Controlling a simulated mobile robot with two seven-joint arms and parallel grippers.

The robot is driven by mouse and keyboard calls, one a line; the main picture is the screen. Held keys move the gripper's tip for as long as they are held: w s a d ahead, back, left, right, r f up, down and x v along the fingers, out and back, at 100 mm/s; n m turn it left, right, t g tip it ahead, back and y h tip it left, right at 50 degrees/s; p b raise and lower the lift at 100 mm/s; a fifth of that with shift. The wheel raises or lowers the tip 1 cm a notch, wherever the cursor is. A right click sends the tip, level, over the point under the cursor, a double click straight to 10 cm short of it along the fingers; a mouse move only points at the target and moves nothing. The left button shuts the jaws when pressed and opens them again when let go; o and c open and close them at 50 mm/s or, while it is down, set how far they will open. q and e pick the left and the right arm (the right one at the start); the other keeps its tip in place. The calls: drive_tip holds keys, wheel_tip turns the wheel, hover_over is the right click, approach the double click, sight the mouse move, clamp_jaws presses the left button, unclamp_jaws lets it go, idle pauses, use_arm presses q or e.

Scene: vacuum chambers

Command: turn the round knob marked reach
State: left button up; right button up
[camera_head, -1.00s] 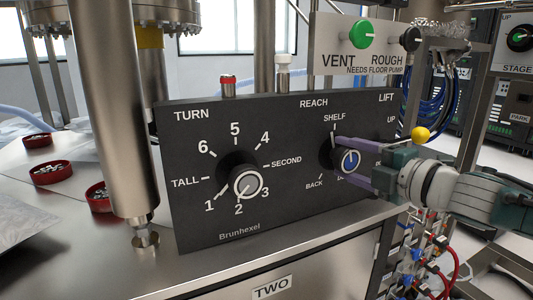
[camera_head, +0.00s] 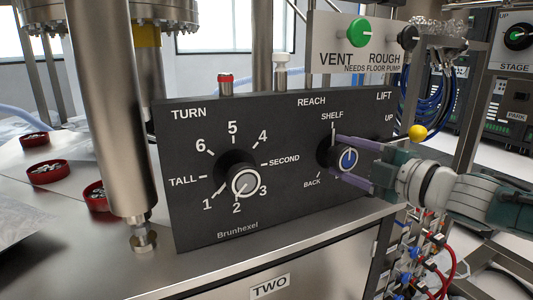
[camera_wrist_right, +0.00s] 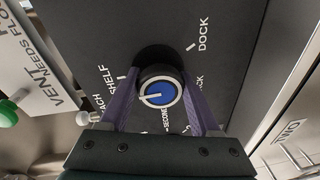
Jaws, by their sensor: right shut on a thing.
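The round knob (camera_head: 348,159) under the word REACH has a blue face with a white pointer line and a pale ring. It sits on the black panel (camera_head: 290,205), with SHELF marked above it and BACK below left. My right gripper (camera_head: 341,160) comes in from the right, one purple finger above the knob and one below, shut on it. In the right wrist view the knob (camera_wrist_right: 160,93) lies between the two fingers, its white line pointing left. The arm and fingers hide some markings on its right. My left gripper is not in view.
On the same panel, the TURN knob (camera_head: 241,176) stands to the left. A green VENT/ROUGH knob (camera_head: 361,31) is above. A yellow ball (camera_head: 418,132) is just above my right gripper. A thick metal column (camera_head: 112,110) stands at the left.

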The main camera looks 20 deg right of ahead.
drive_tip(key=o, duration=1.4)
drive_tip(key=shift+c, duration=0.2)
drive_tip(key=shift+s+d+r+p, duration=0.1)
drive_tip(key=shift+s+p, duration=0.25)
drive_tip(key=shift+s, duration=0.1)
drive_tip(key=p+v, duration=0.3)
drive_tip(key=v, duration=0.6)
